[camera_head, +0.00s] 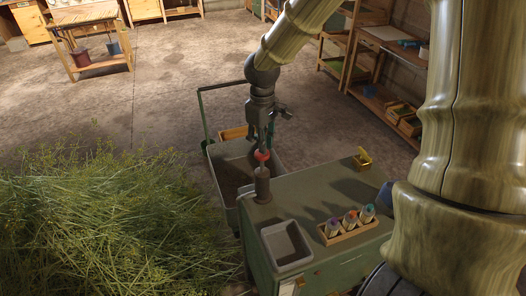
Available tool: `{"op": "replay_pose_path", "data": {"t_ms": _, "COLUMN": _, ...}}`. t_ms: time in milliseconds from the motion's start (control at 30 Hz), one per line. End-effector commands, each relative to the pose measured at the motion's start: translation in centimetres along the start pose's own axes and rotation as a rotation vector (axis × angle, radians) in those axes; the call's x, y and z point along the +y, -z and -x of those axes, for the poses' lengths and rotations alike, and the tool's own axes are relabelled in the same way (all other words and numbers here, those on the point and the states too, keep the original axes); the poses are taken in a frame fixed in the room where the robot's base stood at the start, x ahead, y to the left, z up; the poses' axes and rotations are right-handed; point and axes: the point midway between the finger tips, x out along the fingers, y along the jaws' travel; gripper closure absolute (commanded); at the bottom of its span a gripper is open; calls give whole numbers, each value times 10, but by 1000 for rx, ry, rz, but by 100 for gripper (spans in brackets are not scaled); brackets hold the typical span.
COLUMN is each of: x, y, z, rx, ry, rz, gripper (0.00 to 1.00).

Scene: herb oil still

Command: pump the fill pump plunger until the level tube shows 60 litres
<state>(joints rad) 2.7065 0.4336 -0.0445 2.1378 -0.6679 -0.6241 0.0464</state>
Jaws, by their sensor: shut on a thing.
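My gripper (264,146) points down from above and is shut on the red knob. The fingers partly cover the knob and the plunger rod. I cannot make out a level tube or any litre reading in this view.
The green cabinet (315,205) carries a grey tray (286,243), a wooden rack (347,232) of small bottles and a yellow object (363,157). A grey cart (226,170) stands behind the pump. A large herb heap (110,225) fills the left. Open floor lies beyond.

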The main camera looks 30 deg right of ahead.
Motion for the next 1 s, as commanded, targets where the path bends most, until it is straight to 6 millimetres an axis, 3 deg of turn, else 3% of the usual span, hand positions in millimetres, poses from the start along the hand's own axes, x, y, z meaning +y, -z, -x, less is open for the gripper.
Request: {"op": "replay_pose_path", "data": {"t_ms": 1000, "x": 0, "y": 0, "z": -22, "rx": 0, "ry": 0, "rz": 0, "gripper": 100}}
